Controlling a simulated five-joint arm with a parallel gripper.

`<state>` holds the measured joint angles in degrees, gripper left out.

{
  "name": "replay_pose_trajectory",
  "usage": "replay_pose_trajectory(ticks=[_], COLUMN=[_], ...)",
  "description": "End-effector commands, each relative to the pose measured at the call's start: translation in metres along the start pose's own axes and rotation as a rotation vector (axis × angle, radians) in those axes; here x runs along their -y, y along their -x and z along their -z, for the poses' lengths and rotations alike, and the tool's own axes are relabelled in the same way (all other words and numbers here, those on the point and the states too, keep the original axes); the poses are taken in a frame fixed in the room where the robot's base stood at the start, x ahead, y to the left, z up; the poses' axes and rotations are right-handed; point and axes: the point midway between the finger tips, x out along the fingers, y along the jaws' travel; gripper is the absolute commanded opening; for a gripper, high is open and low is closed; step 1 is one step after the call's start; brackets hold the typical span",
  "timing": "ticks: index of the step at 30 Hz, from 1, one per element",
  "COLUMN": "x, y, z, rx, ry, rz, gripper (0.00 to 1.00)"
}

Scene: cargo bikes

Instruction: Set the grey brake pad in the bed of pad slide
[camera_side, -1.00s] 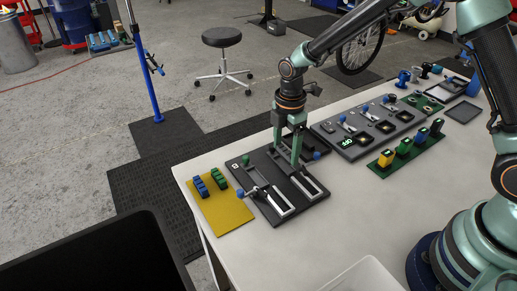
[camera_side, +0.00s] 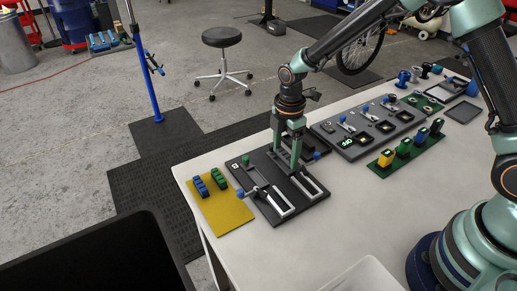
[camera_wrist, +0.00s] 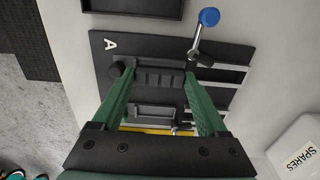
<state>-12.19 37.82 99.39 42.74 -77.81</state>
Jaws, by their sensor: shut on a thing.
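The grey brake pad (camera_wrist: 160,78) is a dark ribbed block between my fingertips in the wrist view. My gripper (camera_wrist: 158,75) has its two green fingers shut on the pad's two ends. In the side view my gripper (camera_side: 289,165) reaches down over the far half of the black pad slide board (camera_side: 268,207). The pad is at the slide marked A, beside a dark round knob (camera_wrist: 118,68). In the side view the fingers mostly hide the pad. I cannot tell whether it rests fully on the bed floor.
A blue-knobbed lever (camera_wrist: 208,17) stands close to the right fingertip. A yellow tray (camera_side: 229,215) with blue and green pads lies left of the board. A dark panel (camera_side: 366,129) and a green rack (camera_side: 408,150) lie right.

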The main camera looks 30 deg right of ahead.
Motion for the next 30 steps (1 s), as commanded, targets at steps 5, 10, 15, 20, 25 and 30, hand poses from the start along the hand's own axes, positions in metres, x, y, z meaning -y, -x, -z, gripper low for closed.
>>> replay_pose_trajectory(ticks=[5, 10, 15, 20, 25, 30], x=[0.0, 0.0, 0.0, 0.0, 0.0, 0.0], y=[-0.002, -0.005, -0.007, -0.009, -0.012, -0.012], z=[0.0, 0.0, 0.0, 0.0, 0.0, 0.0], rx=[0.0, 0.0, 0.0, 0.0, 0.0, 0.0], ry=[0.0, 0.0, 0.0, 0.0, 0.0, 0.0], rz=[0.0, 0.0, 0.0, 0.0, 0.0, 0.0], gripper=[0.23, 0.23, 0.23, 0.23, 0.23, 0.23])
